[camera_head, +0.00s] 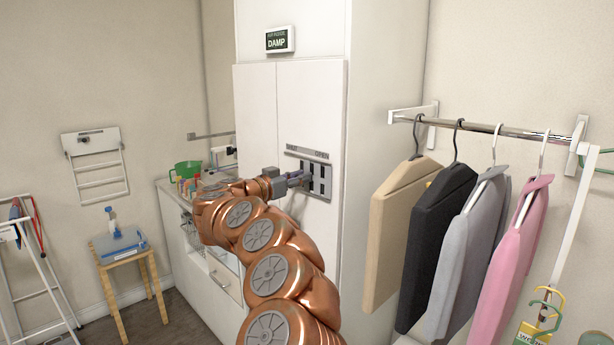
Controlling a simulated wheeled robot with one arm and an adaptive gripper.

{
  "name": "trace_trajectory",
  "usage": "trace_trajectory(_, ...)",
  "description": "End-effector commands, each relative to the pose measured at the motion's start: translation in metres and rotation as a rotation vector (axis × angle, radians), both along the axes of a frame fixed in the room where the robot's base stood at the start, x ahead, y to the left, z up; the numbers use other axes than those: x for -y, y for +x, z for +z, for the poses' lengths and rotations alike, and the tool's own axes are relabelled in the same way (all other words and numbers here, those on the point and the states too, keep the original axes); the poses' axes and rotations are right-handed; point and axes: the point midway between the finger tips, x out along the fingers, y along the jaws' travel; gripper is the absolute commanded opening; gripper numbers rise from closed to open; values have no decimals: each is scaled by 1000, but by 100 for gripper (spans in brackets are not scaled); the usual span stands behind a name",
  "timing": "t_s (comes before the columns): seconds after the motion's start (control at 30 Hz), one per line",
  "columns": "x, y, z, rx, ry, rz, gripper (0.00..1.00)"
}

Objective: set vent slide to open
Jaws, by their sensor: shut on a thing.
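The vent slide panel (325,178) is a grey plate with dark slots on the white cabinet front. A label strip (307,155) above it reads "SHUT" at the left and "OPEN" at the right. My gripper (303,179) is at the left part of the panel, shut on a part of the slide there. The slide's knob is hidden by my gripper, so its exact position is hard to tell. Several dark slots show to the right of my fingers. My copper arm reaches up from the bottom of the view.
A small "DAMP" sign (280,40) is above the cabinet doors. A low counter (170,184) with a green bowl (187,169) is left of my arm. Hanging garments (436,245) on a rail are close at the right. A wooden stool (132,280) stands at the left.

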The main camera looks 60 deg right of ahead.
Motion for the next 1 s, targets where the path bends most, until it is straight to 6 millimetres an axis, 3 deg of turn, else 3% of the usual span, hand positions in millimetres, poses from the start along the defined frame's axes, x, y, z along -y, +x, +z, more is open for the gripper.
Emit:
trace_trajectory(0.3, 1, -4, -2, 2, 5, -9, 0)
trace_trajectory(0.33, 1, -4, -2, 2, 5, -10, 27)
trace_trajectory(0.57, 0, -2, -1, 2, 3, -6, 51)
trace_trajectory(1.0, -10, 1, 0, 3, 3, 0, 51)
